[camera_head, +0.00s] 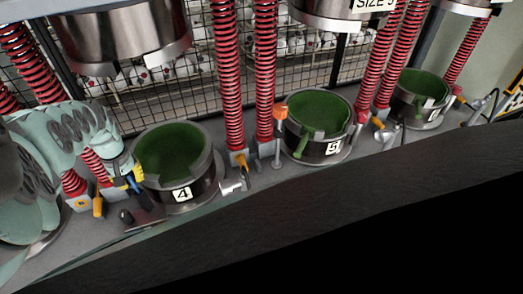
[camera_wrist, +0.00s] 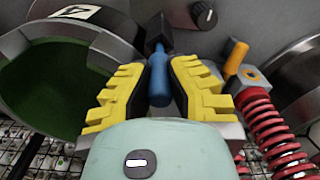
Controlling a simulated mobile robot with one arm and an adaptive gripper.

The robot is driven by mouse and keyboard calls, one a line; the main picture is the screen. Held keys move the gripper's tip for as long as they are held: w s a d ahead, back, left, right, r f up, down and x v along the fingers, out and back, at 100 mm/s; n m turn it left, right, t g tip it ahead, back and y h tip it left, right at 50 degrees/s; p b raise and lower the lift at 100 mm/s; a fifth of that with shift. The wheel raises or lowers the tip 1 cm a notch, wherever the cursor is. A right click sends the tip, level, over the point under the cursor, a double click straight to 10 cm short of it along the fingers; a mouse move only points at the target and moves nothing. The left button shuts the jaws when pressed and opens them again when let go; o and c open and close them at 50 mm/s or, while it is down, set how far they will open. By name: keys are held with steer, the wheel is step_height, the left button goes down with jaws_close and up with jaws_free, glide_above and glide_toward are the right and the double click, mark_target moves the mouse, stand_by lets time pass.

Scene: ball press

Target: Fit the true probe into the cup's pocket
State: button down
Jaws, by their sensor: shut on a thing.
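My gripper (camera_wrist: 158,85) is shut on a blue-handled probe (camera_wrist: 160,72), with yellow fingers on both sides of it. A dark block shows at the probe's far end. In the head view my gripper (camera_head: 129,178) is just left of cup 4 (camera_head: 181,194), which is steel with a green lining. In the wrist view that cup's rim (camera_wrist: 105,42) lies close to the left finger; contact cannot be told. Cup 5 (camera_head: 334,148) stands in the middle, with a green handle-like piece (camera_head: 305,145) at its front rim. A third green-lined cup (camera_head: 434,115) stands at right. I cannot make out the pocket.
Red springs (camera_head: 230,80) rise between the cups, and steel upper parts (camera_head: 120,40) hang above. An orange-topped post (camera_head: 279,135) stands left of cup 5. A black knob (camera_head: 126,215) and an orange lever (camera_head: 98,207) are near my gripper. The dark front panel (camera_head: 300,215) is clear.

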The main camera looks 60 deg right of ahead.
steer(key=shift+f+b, duration=0.7)
steer(key=shift+f, duration=0.1)
steer(key=c, duration=1.3)
jaws_free()
steer(key=shift+o, duration=1.4)
steer(key=shift+d, duration=0.1)
